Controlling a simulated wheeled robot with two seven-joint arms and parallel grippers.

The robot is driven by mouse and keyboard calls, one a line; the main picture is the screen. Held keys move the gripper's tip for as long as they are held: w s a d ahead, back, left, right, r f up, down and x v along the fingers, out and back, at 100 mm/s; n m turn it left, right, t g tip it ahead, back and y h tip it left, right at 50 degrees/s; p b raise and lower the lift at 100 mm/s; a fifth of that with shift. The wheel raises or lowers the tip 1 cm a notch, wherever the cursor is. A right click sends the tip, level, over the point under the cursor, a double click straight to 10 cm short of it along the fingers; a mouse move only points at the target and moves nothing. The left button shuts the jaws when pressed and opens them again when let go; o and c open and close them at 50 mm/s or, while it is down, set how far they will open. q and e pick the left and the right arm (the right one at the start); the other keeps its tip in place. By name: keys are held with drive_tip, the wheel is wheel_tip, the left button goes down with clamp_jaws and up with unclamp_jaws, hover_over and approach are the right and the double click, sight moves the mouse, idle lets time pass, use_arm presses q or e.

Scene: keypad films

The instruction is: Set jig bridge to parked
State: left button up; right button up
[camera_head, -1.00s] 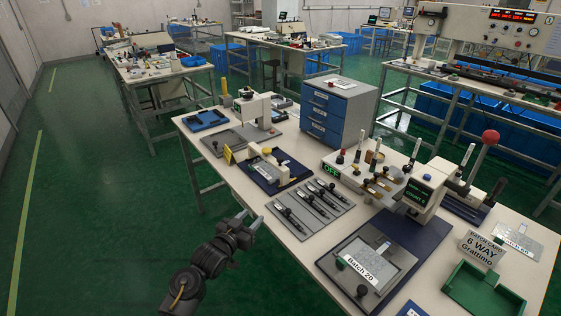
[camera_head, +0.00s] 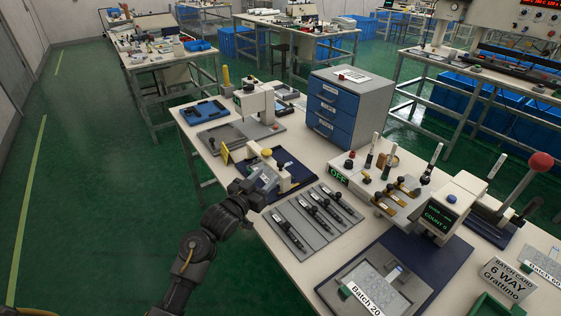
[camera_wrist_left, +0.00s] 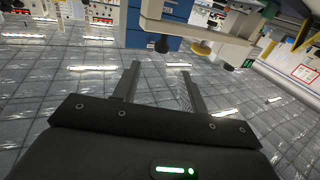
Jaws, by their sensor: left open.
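A cream bridge-like fixture (camera_head: 285,181) with a yellow knob (camera_head: 267,153) stands on a dark blue base plate (camera_head: 305,174) near the bench's left edge. It looks like the jig bridge, but no label on it is readable. My left gripper (camera_head: 264,179) is open and empty in front of the fixture, hiding part of it. I cannot tell whether they touch. In the left wrist view my fingers (camera_wrist_left: 160,82) are spread with nothing between them. A yellow knob (camera_wrist_left: 201,47) and dark round feet show beyond the fingertips. My right gripper is not in view.
A grey tray (camera_head: 312,222) with several dark-handled tools lies to the right. A cream press (camera_head: 256,103) stands behind, near a blue drawer unit (camera_head: 332,115). A control box (camera_head: 340,178) reads OFF. A counter machine (camera_head: 440,205) and Batch 20 plate (camera_head: 372,290) stand at right.

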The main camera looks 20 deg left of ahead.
sight(279, 164)
use_arm(q)
drive_tip(key=x, duration=0.8)
drive_tip(key=shift+w+d+f+p, duration=0.1)
drive_tip(key=shift+w+p, duration=0.2)
drive_tip(key=shift+p, duration=0.05)
drive_tip(key=shift+w+d, duration=0.1)
drive_tip(key=shift+w, duration=0.25)
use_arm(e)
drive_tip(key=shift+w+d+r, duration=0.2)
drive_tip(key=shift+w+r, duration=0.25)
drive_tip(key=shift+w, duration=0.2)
use_arm(q)
drive_tip(key=shift+c, duration=0.2)
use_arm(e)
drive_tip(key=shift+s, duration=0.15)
use_arm(q)
clamp_jaws()
